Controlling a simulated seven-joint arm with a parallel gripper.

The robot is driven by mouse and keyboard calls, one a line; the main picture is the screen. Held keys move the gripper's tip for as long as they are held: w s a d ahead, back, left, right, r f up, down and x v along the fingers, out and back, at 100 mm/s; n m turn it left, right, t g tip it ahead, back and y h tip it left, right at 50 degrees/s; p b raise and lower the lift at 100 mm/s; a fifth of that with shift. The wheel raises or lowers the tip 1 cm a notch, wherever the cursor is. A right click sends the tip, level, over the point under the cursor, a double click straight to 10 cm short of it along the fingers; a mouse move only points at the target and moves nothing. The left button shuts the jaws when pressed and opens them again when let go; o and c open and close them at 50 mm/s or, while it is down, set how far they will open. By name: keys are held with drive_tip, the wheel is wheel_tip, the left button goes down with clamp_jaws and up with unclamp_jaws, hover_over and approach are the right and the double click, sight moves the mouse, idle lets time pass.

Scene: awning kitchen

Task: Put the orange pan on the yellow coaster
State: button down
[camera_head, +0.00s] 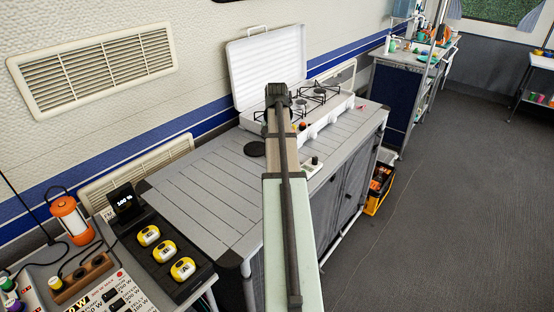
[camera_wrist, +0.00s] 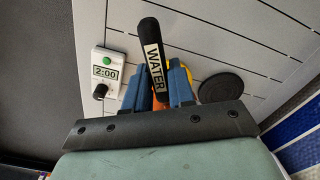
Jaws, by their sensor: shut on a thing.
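In the wrist view, my gripper (camera_wrist: 158,77) has its blue fingers closed on the black handle of the orange pan (camera_wrist: 160,104). The handle bears a white label reading WATER and sticks out past the fingers. I cannot tell whether the pan touches the countertop.
A black round disc (camera_head: 254,149) lies on the grey slatted countertop (camera_head: 205,190), also in the wrist view (camera_wrist: 221,87). A white timer (camera_wrist: 107,72) lies on the other side of my gripper. A white stove (camera_head: 335,112) with raised lid stands behind. The counter's left part is clear.

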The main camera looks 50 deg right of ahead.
drive_tip(key=shift+f, duration=2.55)
drive_tip(key=shift+f, duration=0.1)
drive_tip(key=c, duration=1)
unclamp_jaws()
drive_tip(key=shift+o, duration=0.2)
wheel_tip(320, 180, up, 12)
drive_tip(key=shift+r, duration=0.1)
